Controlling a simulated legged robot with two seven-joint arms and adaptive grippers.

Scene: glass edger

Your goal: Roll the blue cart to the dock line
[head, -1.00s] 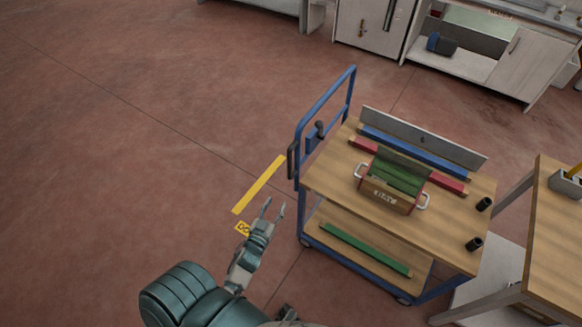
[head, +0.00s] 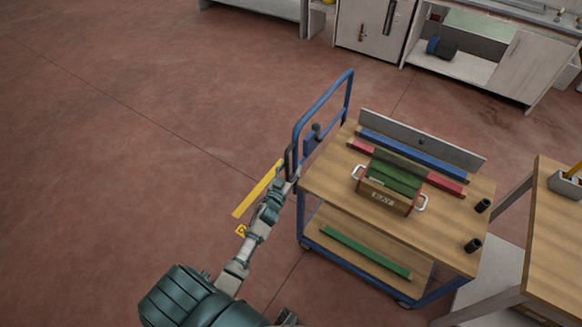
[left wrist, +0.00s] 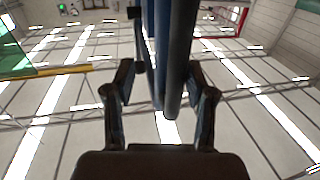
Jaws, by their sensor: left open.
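The blue cart (head: 348,257) stands right of centre in the head view, with wooden decks and a blue push handle (head: 323,97) at its left end. A yellow line (head: 255,193) lies on the floor left of the cart, partly behind my arm. My left gripper (head: 287,173) is at the near side of the handle, by its dark grip.
The cart carries a toolbox (head: 388,190) with a green top, coloured bars and two black cylinders. A wooden table (head: 550,240) stands close to its right. Cabinets (head: 375,25) line the back. Floor at left is clear.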

